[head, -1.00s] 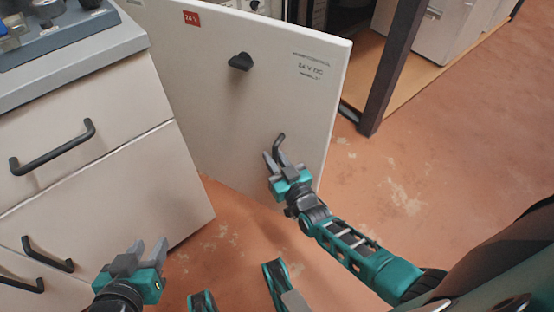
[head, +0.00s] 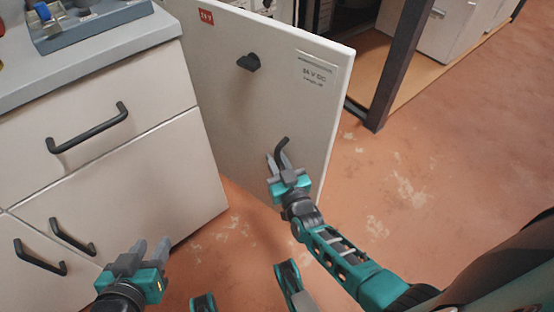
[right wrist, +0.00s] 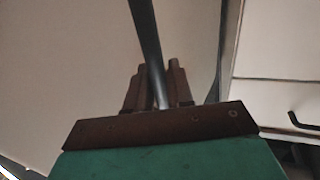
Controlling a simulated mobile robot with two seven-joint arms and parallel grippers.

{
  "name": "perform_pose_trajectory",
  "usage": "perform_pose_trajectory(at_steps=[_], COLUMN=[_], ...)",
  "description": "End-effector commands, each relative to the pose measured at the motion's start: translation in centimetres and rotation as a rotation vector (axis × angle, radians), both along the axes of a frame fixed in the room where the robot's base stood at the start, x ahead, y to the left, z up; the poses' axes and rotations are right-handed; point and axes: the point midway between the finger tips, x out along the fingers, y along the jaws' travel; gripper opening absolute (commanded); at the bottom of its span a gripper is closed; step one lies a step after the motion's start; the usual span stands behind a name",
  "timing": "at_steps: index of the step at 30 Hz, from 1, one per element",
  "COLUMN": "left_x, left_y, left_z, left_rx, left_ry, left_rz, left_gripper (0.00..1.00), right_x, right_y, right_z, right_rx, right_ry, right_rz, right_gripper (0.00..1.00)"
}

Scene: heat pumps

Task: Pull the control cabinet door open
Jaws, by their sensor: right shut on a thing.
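The control cabinet door (head: 225,120) is a cream panel with a red 24 V label, a black knob (head: 249,62) and a black handle (head: 283,147) low near its right edge. It stands swung open at an angle, with the dark cabinet inside showing behind its top edge. My right gripper (head: 279,162) is shut on the handle. In the right wrist view the dark handle bar (right wrist: 147,45) runs down between the fingers (right wrist: 158,85). My left gripper (head: 152,250) is apart from everything, its fingers spread and empty, in front of the drawer unit.
A cream drawer unit (head: 150,160) with black handles stands left, close to the door; a blue-grey tray (head: 95,22) lies on its top. A dark post (head: 400,65) and shelf (head: 425,55) stand behind right. The red floor (head: 430,190) at right is clear.

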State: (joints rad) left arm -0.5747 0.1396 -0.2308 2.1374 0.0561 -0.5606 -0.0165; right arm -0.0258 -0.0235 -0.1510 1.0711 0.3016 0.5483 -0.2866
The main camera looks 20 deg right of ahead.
Motion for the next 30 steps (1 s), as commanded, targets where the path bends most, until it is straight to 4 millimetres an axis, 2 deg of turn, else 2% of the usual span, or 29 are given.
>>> perform_pose_trajectory(at_steps=[20,21,25,30], left_x=[-0.03,-0.03,-0.07,-0.09], left_y=[0.11,0.11,0.11,0.1], left_z=[-0.04,-0.06,-0.1,-0.13], left_rx=[0.002,0.002,0.002,0.002], left_ry=[0.003,0.003,0.004,0.005], left_rz=[0.002,0.002,0.001,0.001], left_gripper=[0.39,0.39,0.39,0.39], right_x=[-0.19,-0.2,-0.17,-0.12], right_y=[-0.4,-0.41,-0.33,-0.22], right_z=[-0.07,-0.09,-0.09,-0.07], right_rx=[-0.002,-0.002,-0.002,-0.001], right_ry=[0.001,0.001,0.002,0.002], right_rz=[-0.016,-0.016,-0.015,-0.013], right_gripper=[0.0,0.25,0.38,0.38])
